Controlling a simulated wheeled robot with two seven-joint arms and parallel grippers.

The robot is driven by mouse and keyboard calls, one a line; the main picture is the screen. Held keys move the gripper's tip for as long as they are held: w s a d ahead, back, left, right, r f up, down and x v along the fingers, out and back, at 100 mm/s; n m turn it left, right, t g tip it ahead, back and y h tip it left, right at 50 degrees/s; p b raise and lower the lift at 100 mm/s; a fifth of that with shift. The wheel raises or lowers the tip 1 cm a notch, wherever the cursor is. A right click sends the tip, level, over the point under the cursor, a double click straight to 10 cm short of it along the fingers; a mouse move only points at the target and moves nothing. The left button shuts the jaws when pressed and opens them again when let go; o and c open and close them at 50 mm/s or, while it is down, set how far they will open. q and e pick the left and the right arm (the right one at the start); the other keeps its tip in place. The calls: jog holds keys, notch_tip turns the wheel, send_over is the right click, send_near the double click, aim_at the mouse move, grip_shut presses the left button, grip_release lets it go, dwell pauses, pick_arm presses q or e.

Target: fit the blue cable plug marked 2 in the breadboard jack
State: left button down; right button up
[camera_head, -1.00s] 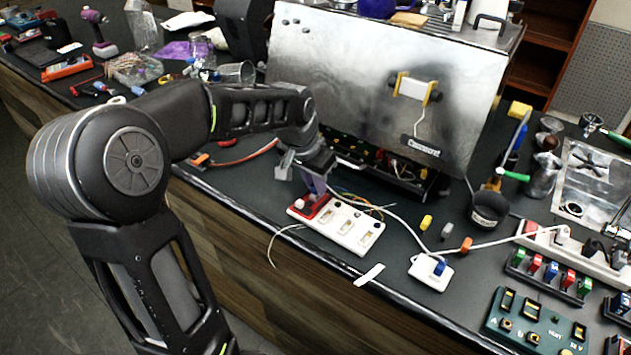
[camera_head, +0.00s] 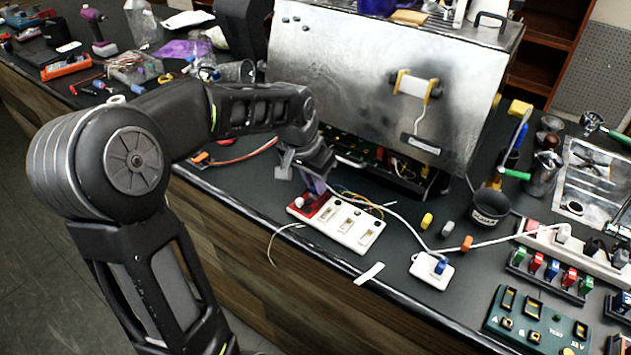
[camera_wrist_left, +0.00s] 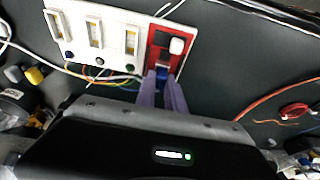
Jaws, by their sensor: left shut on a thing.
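My left gripper (camera_head: 317,187) points down at the red end section (camera_head: 314,209) of a white board (camera_head: 348,232) near the counter's front edge. In the left wrist view its two purple fingers (camera_wrist_left: 163,84) are shut on a small blue plug (camera_wrist_left: 162,72), mostly hidden between them. My right gripper is not in view.
Thin coloured wires (camera_head: 362,200) and a white cable (camera_head: 395,217) lie behind the board. A white block with a blue piece (camera_head: 440,266) stands to its right. The metal machine (camera_head: 375,85) rises behind. A green test panel (camera_head: 535,322) is at the lower right.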

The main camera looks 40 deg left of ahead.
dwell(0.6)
pick_arm(q)
jog(key=c, duration=1.3)
grip_release()
jog(key=shift+c, duration=0.2)
jog(key=shift+r, duration=0.1)
jog(key=v, duration=0.7)
jog(key=shift+s+r+b, duration=0.2)
jog(key=shift+r+b, duration=0.15)
jog(key=shift+b, duration=0.1)
